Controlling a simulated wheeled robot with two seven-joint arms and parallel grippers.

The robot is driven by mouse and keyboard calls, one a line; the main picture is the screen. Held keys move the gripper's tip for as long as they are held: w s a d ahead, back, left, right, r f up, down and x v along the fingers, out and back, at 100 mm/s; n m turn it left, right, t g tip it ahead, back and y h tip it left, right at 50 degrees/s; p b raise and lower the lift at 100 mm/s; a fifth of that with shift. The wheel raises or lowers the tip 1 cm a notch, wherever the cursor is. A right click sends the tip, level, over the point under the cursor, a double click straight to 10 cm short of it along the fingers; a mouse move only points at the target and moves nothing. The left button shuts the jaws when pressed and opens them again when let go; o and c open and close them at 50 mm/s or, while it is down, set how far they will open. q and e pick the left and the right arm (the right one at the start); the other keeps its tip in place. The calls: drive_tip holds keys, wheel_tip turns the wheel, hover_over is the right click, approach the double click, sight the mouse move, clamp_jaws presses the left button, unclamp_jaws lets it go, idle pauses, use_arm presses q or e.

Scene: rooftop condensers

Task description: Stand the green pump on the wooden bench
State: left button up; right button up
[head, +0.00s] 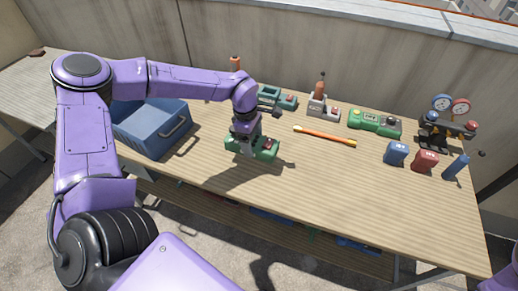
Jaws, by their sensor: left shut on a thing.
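The green pump (264,153), a low green body with a small red part at its right side, is under my left gripper (246,140) in the head view. My left gripper points down from above and is shut on the pump, hiding part of its top. The pump is over the front middle of the wooden bench (350,200), low and close to the top; I cannot tell whether it touches. A dark shadow lies on the bench in front of it. My right gripper is out of view.
A blue bin (150,130) stands at the left. Behind are a teal vise-like tool (275,98), an orange-yellow bar (325,136) and another green device (374,122). Blue (396,153) and red (425,161) blocks and a gauge set (447,125) stand right. The front middle is clear.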

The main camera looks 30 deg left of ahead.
use_arm(q)
drive_tip(key=f, duration=0.1)
drive_tip(key=w+f, duration=0.1)
drive_tip(key=f, duration=0.1)
drive_tip(key=w+f, duration=0.1)
drive_tip(key=f, duration=0.1)
drive_tip(key=shift+w+d+f, duration=0.15)
drive_tip(key=shift+d, duration=0.25)
drive_tip(key=shift+f, duration=0.25)
drive_tip(key=o, duration=1.4)
drive_tip(key=shift+f, duration=0.15)
drive_tip(key=shift+o, duration=0.2)
drive_tip(key=r, duration=0.4)
drive_tip(key=a+r, duration=0.1)
drive_tip(key=r, duration=0.7)
drive_tip(key=shift+s+a+r+b, duration=0.1)
drive_tip(key=shift+s+a+b, duration=0.2)
drive_tip(key=shift+a, duration=0.1)
